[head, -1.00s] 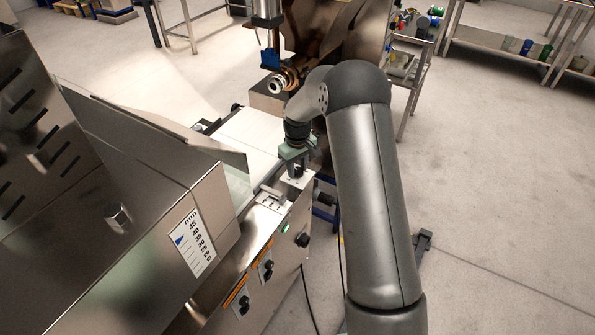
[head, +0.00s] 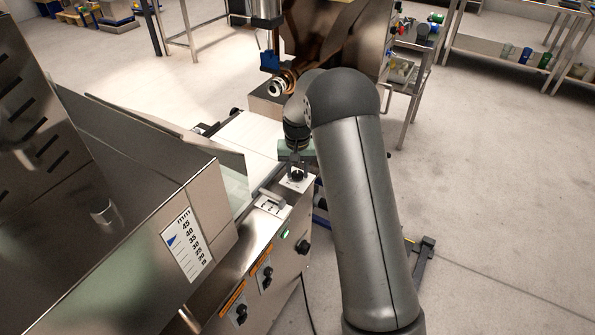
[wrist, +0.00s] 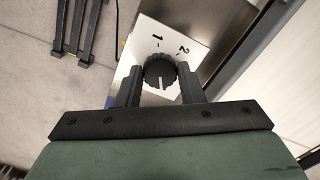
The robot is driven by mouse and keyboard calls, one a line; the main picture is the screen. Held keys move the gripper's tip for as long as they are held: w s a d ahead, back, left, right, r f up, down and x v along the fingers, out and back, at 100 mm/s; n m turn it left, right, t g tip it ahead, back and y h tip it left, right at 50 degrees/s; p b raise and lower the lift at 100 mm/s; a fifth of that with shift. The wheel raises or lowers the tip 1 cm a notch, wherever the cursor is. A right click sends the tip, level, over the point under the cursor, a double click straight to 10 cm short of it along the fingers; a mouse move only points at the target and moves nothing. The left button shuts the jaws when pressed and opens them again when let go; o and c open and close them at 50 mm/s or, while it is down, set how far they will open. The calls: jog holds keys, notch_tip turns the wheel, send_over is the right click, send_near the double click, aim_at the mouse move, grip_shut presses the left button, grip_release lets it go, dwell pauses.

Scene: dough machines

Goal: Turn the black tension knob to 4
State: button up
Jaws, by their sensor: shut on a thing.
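The black tension knob (wrist: 160,70) is round and ribbed, on a white dial plate (wrist: 196,48) where the numbers 1 and 2 show. Its white pointer line points down in the wrist view, toward my gripper body and away from 1 and 2. The rest of the scale is hidden by my gripper. My gripper (wrist: 160,76) is shut on the knob, one dark finger on each side. In the head view the knob (head: 298,176) is on the machine's near corner, with my gripper (head: 296,168) over it.
The machine's front carries other black knobs (head: 303,247) and a green lit switch (head: 285,233). A steel housing with a millimetre scale (head: 187,245) stands at the left. A white conveyor belt (head: 245,135) runs behind. The floor at the right is mostly open.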

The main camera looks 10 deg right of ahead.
aim_at(298, 173)
dwell(0.4)
jog(key=o, duration=1)
notch_tip(298, 173, up, 18)
jog(key=shift+f+b, duration=0.25)
jog(key=shift+b, duration=0.05)
jog(key=s+r+n, duration=0.1)
jog(key=s+r, duration=0.2)
jog(key=s, duration=1.5)
jog(key=shift+n, duration=0.8)
jog(key=s+f, duration=0.2)
jog(key=s, duration=0.4)
jog(key=s+f, duration=0.2)
jog(key=s, duration=0.4)
jog(key=s+f+p, duration=0.1)
jog(key=s+f, duration=0.1)
jog(key=s, duration=0.4)
jog(key=shift+s+a, duration=0.25)
jog(key=shift+s, duration=0.05)
